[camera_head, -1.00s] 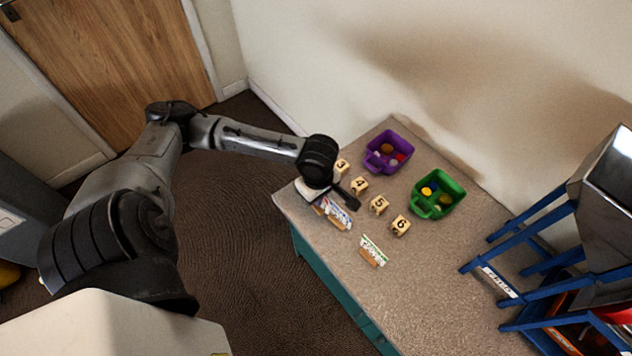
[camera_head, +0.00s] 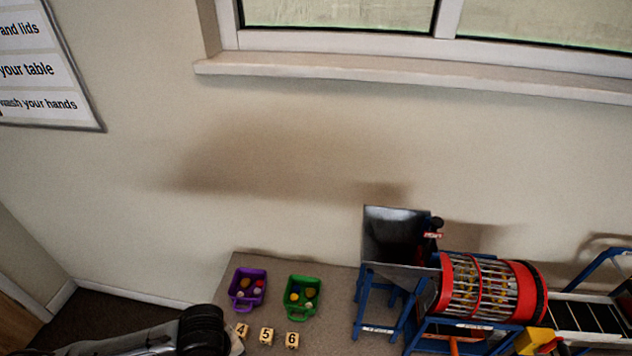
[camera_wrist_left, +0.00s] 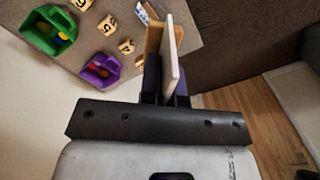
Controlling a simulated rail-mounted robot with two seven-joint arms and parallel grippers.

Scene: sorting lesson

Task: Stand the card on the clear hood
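In the left wrist view my left gripper (camera_wrist_left: 166,88) is shut on a card (camera_wrist_left: 171,55), a thin white panel with a wooden strip (camera_wrist_left: 153,42) beside it, seen nearly edge-on. The printed face does not show, and I cannot tell whether the card touches the table. In the head view only a dark part of my left arm shows at the bottom; its gripper is out of view. I cannot make out a clear hood for certain. A red drum (camera_head: 480,290) with see-through sides stands on a blue frame at the right. My right gripper is not in view.
A purple bin (camera_head: 247,289), a green bin (camera_head: 303,296) and numbered wooden blocks (camera_head: 266,336) stand on the table (camera_head: 340,285). A grey hopper (camera_head: 395,240) stands left of the drum. Another printed card (camera_wrist_left: 146,11) shows in the wrist view.

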